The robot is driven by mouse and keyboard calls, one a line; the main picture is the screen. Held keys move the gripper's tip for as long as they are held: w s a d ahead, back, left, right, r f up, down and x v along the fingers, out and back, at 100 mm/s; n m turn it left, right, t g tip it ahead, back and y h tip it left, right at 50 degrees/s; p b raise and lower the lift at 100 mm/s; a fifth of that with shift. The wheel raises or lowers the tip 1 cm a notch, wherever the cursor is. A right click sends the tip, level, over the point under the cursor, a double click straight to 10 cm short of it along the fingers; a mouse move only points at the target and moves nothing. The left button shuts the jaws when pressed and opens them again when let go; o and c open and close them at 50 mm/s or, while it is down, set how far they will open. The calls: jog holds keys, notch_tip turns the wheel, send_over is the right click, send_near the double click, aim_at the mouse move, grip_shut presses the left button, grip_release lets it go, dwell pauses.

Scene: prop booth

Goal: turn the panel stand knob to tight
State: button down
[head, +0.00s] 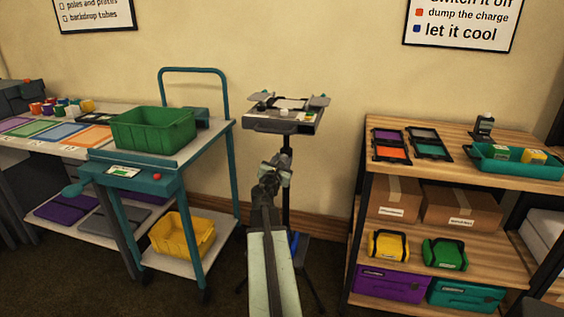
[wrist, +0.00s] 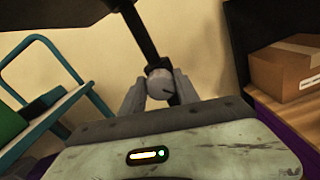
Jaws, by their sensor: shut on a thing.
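The panel stand (head: 284,122) stands upright in the middle of the head view, with a dark flat head on a thin black pole. Its knob (wrist: 160,83) is a round grey cap with a dark mark line, seen in the wrist view in front of the pole. My gripper (wrist: 159,92) is shut on the knob, one grey finger on each side. In the head view my gripper (head: 275,172) reaches the pole just below the stand's head, and the knob is hard to make out there. I see no tight marking in either view.
A teal cart (head: 160,187) with a green bin (head: 153,130) stands at the left. A wooden shelf (head: 455,185) with boxes and cases stands at the right. The stand's dark legs spread on the floor between them.

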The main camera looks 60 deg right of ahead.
jog(key=m, duration=0.4)
jog(key=shift+s, duration=0.1)
jog(key=m, duration=0.4)
jog(key=shift+f+m, duration=0.1)
jog(key=shift+m, duration=0.3)
jog(key=m, duration=0.4)
jog(key=shift+s+m, duration=0.1)
jog(key=shift+m, duration=0.2)
jog(key=shift+f+m, duration=0.15)
jog(key=shift+m, duration=1.85)
jog(key=c, duration=0.9)
grip_release()
